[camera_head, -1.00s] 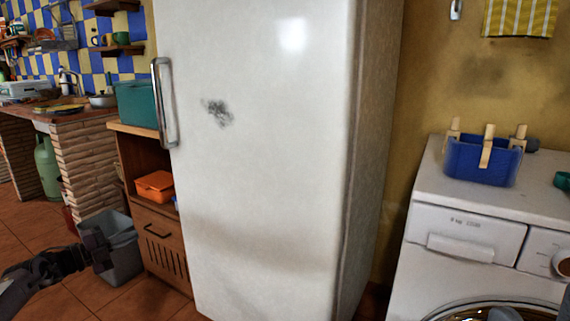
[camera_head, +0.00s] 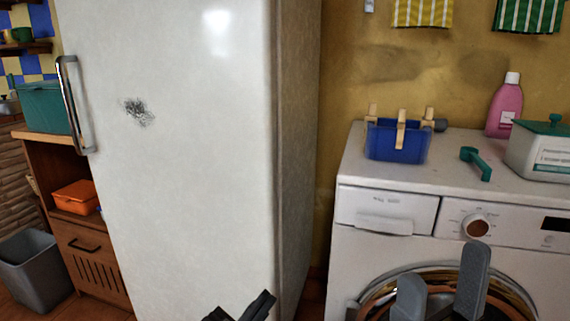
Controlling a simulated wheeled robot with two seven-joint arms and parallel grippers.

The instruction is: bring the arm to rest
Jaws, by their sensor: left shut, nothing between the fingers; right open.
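My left gripper (camera_head: 243,308) shows as dark fingers at the bottom edge, in front of the lower right part of the white fridge (camera_head: 180,170). It is shut and empty; its arm is below the picture. My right gripper (camera_head: 441,290) shows at the bottom right as two grey fingers spread apart, with nothing between them. It is in front of the round door of the washing machine (camera_head: 385,250). Its wrist and arm are mostly out of view.
On the washing machine stand a blue clothespin basket (camera_head: 397,145), a green scoop (camera_head: 477,163), a pink bottle (camera_head: 506,105) and a white box with a green lid (camera_head: 543,150). A wooden cabinet (camera_head: 85,240) and a grey bin (camera_head: 35,270) stand left of the fridge.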

